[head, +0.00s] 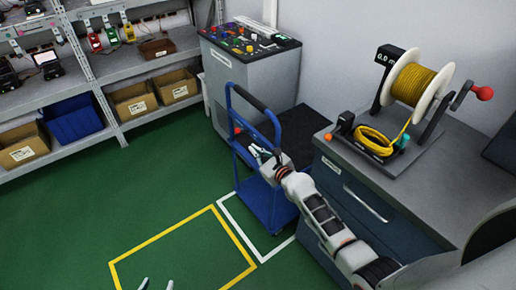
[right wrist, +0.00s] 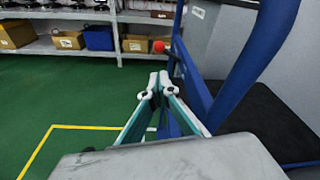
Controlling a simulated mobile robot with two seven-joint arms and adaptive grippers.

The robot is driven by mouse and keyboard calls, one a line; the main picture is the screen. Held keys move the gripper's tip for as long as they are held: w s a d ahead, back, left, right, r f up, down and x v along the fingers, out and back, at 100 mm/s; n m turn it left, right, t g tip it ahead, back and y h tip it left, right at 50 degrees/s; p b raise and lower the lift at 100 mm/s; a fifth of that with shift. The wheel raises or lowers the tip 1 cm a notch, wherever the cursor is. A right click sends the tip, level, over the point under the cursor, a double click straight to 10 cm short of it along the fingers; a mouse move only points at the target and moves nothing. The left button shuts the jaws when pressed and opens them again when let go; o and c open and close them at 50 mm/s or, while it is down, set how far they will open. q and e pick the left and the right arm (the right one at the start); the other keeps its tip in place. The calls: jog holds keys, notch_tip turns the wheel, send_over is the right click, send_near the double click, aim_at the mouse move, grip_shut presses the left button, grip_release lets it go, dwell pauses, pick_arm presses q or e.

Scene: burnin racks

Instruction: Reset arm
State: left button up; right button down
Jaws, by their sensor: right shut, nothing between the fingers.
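My right arm reaches in from the lower right of the head view. Its gripper (head: 262,154) is at the blue cart (head: 268,205), in front of the cart's upright handle frame. In the right wrist view the two fingertips (right wrist: 158,84) meet, shut with nothing between them. The cart's blue frame (right wrist: 262,60) passes close on the right there; I cannot tell whether the gripper touches it. Only the tips of my left gripper (head: 156,285) show at the bottom edge of the head view. They are apart, with only green floor between them.
A bench (head: 345,165) with a yellow cable reel (head: 418,86) stands at right. A grey control cabinet (head: 235,80) is behind the cart. Shelves with bins (head: 132,99) line the left. Yellow floor tape (head: 190,218) marks open green floor.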

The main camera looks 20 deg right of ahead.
pick_arm(q)
jog(key=shift+s+d+f, duration=0.1)
jog(key=shift+s+f, duration=0.1)
jog(key=shift+s, duration=0.35)
pick_arm(e)
jog(key=shift+s+d, duration=0.1)
jog(key=shift+s, duration=0.35)
pick_arm(q)
jog(key=shift+w, duration=0.1)
